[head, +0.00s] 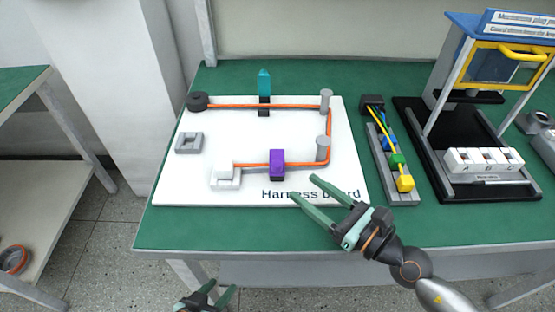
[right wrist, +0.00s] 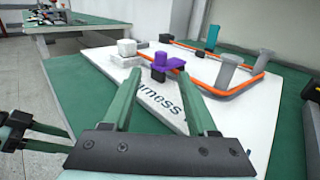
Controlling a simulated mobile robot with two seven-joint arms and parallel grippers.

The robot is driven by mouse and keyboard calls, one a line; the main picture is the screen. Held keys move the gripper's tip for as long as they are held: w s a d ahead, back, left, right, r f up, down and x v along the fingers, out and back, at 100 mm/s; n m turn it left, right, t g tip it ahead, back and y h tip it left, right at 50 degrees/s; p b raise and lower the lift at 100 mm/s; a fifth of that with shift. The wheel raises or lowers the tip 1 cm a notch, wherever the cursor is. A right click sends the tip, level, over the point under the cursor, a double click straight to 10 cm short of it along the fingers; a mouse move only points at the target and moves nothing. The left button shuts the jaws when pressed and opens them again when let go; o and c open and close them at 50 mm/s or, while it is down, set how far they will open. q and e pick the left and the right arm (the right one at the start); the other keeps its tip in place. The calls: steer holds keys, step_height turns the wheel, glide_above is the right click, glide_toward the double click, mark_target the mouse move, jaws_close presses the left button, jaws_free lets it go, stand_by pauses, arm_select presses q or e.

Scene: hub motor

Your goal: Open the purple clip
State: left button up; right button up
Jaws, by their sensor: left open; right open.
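The purple clip (head: 277,163) stands on the white harness board (head: 225,125) near its front, with the orange cable (head: 240,165) running to it from both sides. It also shows in the right wrist view (right wrist: 168,62), beyond the fingers, with a purple part sticking out to one side. My right gripper (head: 305,188) is open and empty, at the board's front edge, to the right of and nearer than the clip, not touching it. My left gripper (head: 210,295) is open and low, in front of the table's front edge, partly cut off by the picture's bottom.
A teal clip (head: 264,85) stands upright at the board's back. Grey posts (head: 323,149) hold the cable's right side. A white connector block (head: 224,174) sits left of the purple clip. A grey tray with coloured plugs (head: 392,160) and a blue-yellow station (head: 490,70) stand right.

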mark_target(281, 169)
steer(key=x, duration=0.9)
steer(key=shift+w+a+f+p, duration=0.1)
steer(key=shift+w+a+p, duration=0.2)
steer(key=shift+p, duration=0.1)
steer(key=shift+d, duration=0.1)
jaws_close()
stand_by(0.8)
